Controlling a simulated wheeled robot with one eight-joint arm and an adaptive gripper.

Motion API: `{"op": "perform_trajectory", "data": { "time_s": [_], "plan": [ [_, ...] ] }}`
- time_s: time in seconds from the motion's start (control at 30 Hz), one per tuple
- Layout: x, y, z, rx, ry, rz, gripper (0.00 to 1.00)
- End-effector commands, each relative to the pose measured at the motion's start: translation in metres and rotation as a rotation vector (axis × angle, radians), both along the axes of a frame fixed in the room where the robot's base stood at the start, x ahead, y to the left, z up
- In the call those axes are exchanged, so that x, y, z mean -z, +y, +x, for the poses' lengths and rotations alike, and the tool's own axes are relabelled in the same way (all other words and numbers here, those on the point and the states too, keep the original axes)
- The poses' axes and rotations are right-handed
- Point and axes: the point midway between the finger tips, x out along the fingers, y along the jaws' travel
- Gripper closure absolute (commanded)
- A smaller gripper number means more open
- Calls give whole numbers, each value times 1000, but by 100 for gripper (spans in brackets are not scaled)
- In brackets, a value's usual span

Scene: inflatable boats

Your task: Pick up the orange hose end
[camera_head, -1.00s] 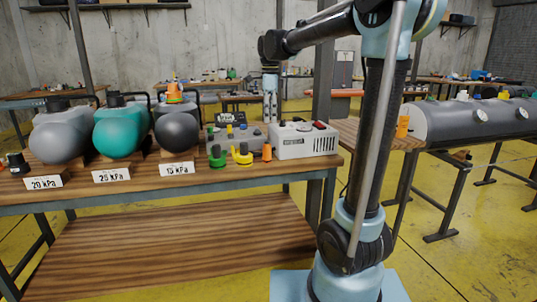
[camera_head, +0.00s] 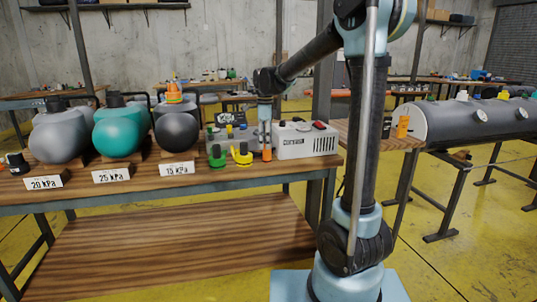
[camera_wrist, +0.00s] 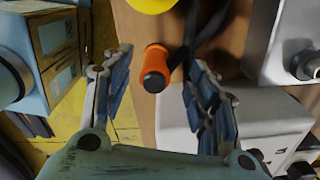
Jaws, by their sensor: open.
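The orange hose end (camera_head: 267,155) stands near the front edge of the wooden bench (camera_head: 200,188), between the yellow fitting (camera_head: 242,154) and the white box (camera_head: 305,140). In the wrist view the orange hose end (camera_wrist: 156,68) shows a dark round tip and lies between the two finger pads, with a gap on each side. My gripper (camera_wrist: 153,90) is open and empty around it. In the head view my gripper (camera_head: 265,135) points down right above the hose end and partly overlaps it.
A green fitting (camera_head: 217,156) stands left of the yellow one. The white box (camera_wrist: 235,115) is close to the right finger in the wrist view. A grey box (camera_head: 235,137) is just behind. Grey and teal tanks (camera_head: 118,133) stand to the left.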

Motion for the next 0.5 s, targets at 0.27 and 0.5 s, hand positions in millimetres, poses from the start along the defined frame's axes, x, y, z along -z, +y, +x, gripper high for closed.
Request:
{"op": "perform_trajectory", "data": {
  "time_s": [0.27, 0.5],
  "plan": [
    [19, -3, -1, 0, 0, 0, 46],
    [49, -6, -2, -1, 0, 0, 46]
  ]
}}
